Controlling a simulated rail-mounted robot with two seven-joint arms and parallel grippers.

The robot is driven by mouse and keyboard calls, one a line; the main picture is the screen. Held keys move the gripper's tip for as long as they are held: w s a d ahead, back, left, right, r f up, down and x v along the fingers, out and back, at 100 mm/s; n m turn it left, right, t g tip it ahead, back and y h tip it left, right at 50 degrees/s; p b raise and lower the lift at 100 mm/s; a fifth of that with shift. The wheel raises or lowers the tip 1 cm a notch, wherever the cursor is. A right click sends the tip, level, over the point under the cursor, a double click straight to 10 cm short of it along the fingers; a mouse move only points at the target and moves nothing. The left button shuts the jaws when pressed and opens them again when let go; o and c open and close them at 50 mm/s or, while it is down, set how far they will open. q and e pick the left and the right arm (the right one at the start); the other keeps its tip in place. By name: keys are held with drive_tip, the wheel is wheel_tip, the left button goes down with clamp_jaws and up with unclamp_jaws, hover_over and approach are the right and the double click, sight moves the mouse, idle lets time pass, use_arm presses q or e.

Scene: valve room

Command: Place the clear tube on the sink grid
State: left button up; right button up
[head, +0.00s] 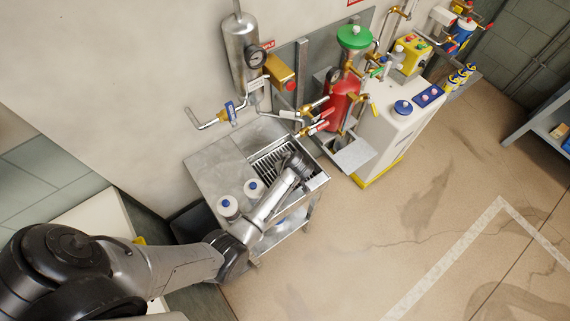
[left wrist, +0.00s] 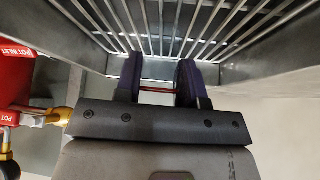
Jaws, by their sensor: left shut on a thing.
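The sink grid (head: 268,166) is a set of dark parallel bars set in the steel sink. In the left wrist view its metal bars (left wrist: 205,30) fan out just beyond my fingertips. My left gripper (head: 298,160) is over the grid's right side in the head view. In the left wrist view, my left gripper (left wrist: 159,82) has its two dark fingers a little apart, shut on a see-through thing with a thin red line across it, apparently the clear tube (left wrist: 157,91). Its full shape is hidden, and I cannot tell whether it touches the bars. My right gripper is not in view.
Two white bottles with blue caps (head: 229,207) stand on the steel counter left of the grid. A blue-handled valve (head: 231,112) and red-handled taps (head: 318,125) stick out above the sink. A red tank (head: 343,98) stands to the right. The floor beyond is open.

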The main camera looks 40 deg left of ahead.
use_arm(q)
drive_tip(key=shift+f, duration=0.2)
drive_tip(key=o, duration=1)
drive_tip(key=shift+r, duration=0.1)
drive_tip(key=shift+r, duration=0.35)
drive_tip(key=p+v, duration=1.1)
drive_tip(key=shift+d+r, duration=0.2)
drive_tip(key=shift+d, duration=0.05)
